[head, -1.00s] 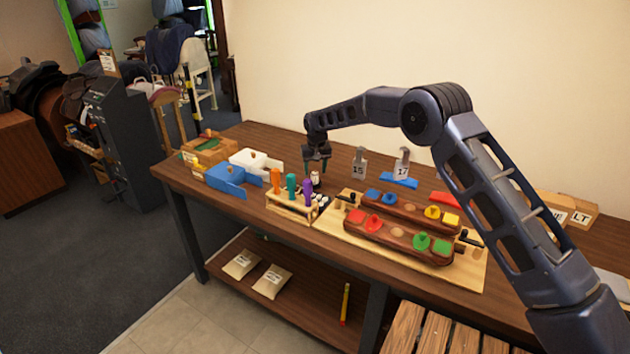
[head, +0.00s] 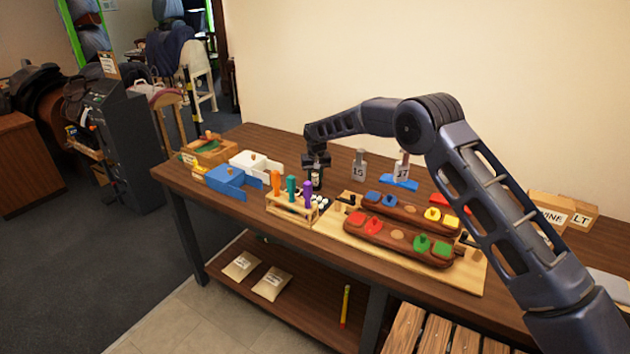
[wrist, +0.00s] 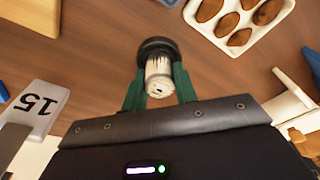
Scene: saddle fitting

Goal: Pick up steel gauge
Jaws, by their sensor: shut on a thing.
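My gripper (head: 316,176) is over the back of the workbench. In the wrist view its green fingers (wrist: 159,92) are shut on a small pale cylinder (wrist: 158,72) with a wide dark round end. In the head view the gripper mostly covers this cylinder, and its lower part is close to the bench top. Two grey metal plates, marked 15 (head: 359,168) and 17 (head: 402,170), stand upright to its right. The 15 plate also shows at the left of the wrist view (wrist: 38,104). I cannot tell whether the held cylinder is the steel gauge.
A wooden rack (head: 290,207) with orange, teal and purple handles stands in front of my gripper. Blue (head: 225,180) and white (head: 250,165) bins are to the left. A wooden board (head: 385,252) with colored pieces lies to the right.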

